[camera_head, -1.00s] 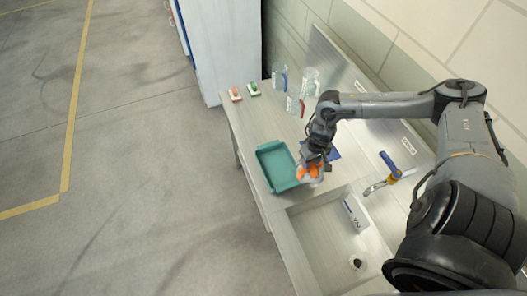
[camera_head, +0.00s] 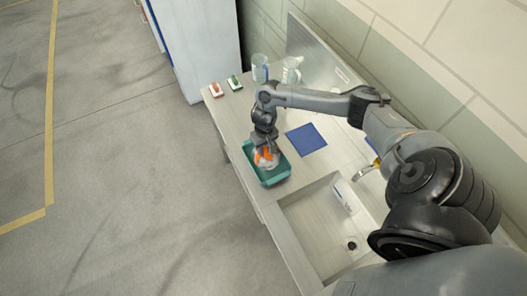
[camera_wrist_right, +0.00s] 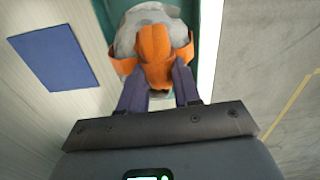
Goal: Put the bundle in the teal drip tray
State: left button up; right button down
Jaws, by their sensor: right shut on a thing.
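The bundle (camera_head: 267,158) is a grey-white sling bag with orange straps. My right gripper (camera_head: 264,150) is shut on its orange top and holds it over the teal drip tray (camera_head: 282,174). In the right wrist view the bundle (camera_wrist_right: 147,22) hangs from the two fingers of my right gripper (camera_wrist_right: 160,82), with part of the teal tray (camera_wrist_right: 190,12) behind it. I cannot tell whether the bundle touches the tray floor. The arm and bundle hide part of the tray. My left gripper is out of view.
A blue square mat (camera_head: 306,139) lies right of the tray; the sink basin (camera_head: 318,222) and a tap (camera_head: 366,171) are nearer. Clear jugs (camera_head: 291,70) and red and green items (camera_head: 234,82) stand at the far end of the counter.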

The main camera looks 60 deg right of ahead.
jog(key=shift+w+f, duration=0.15)
jog(key=shift+f, duration=0.15)
notch_tip(320, 180, down, 3)
jog(key=shift+f, duration=0.3)
jog(key=shift+f, duration=0.15)
jog(key=c, duration=0.8)
grip_release()
